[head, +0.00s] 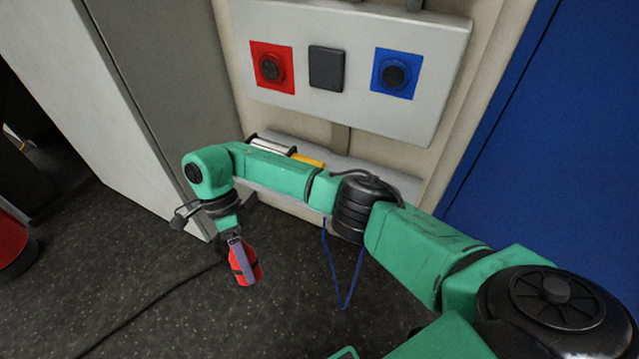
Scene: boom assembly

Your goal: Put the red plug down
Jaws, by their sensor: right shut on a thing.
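My right gripper (238,246) hangs at the end of my green right arm, left of the picture's middle. It points down and is shut on the red plug (246,271). The plug is a short red cylinder with a dark band, held over the dark floor. I cannot tell how high above the floor it is. My left gripper is not in view. On the wall panel are a red socket (272,68) at left and a blue socket (397,72) at right.
A dark square plate (327,68) sits between the sockets on the grey panel (340,117). A low ledge (384,181) behind my arm holds a white and a yellow item. A grey cabinet (165,90) stands left. A blue cable loop (346,300) hangs below. A dark cable (160,298) crosses the floor.

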